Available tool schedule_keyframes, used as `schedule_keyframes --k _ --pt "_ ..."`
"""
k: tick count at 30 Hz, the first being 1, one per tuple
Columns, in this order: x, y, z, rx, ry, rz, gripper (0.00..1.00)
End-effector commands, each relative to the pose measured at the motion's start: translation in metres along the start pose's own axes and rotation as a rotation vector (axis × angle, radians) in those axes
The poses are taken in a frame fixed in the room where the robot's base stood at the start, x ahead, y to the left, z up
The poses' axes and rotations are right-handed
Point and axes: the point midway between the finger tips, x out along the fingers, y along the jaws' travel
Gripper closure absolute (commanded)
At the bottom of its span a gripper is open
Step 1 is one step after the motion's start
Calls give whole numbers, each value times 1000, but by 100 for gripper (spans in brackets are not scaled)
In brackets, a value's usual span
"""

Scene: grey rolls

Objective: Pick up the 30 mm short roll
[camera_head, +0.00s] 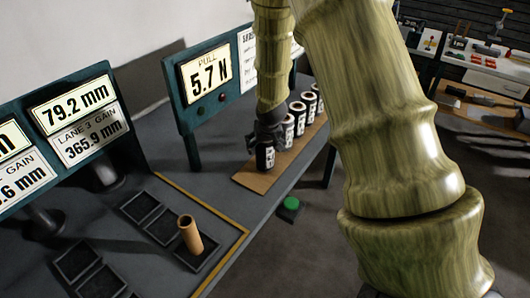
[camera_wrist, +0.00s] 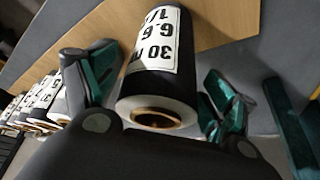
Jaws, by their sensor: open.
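The short roll labelled "30" (camera_wrist: 160,75) is dark with a white label and a brown core, and it stands between the two fingers of my gripper (camera_wrist: 158,88) in the wrist view. The fingers are open, one on each side of the roll. I cannot tell whether either finger touches it. In the head view the roll (camera_head: 265,159) stands at the near end of a brown board (camera_head: 250,181), with my gripper (camera_head: 266,138) down over its top.
Several similar labelled rolls (camera_head: 298,117) stand in a row behind it on the board, and they show at the left of the wrist view (camera_wrist: 38,103). A display reading "5.7 N" (camera_head: 206,73) stands to the left. A brown tube (camera_head: 189,234) stands in a black tray nearer.

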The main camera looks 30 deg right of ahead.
Motion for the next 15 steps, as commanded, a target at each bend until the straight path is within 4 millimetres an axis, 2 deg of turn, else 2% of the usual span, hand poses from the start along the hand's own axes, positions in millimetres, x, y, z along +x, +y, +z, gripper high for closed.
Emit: schedule_keyframes --k 2,11,15 --pt "0 0 0 0 0 0 15" --pt "0 0 0 0 0 0 68" --pt "0 0 0 0 0 0 73"
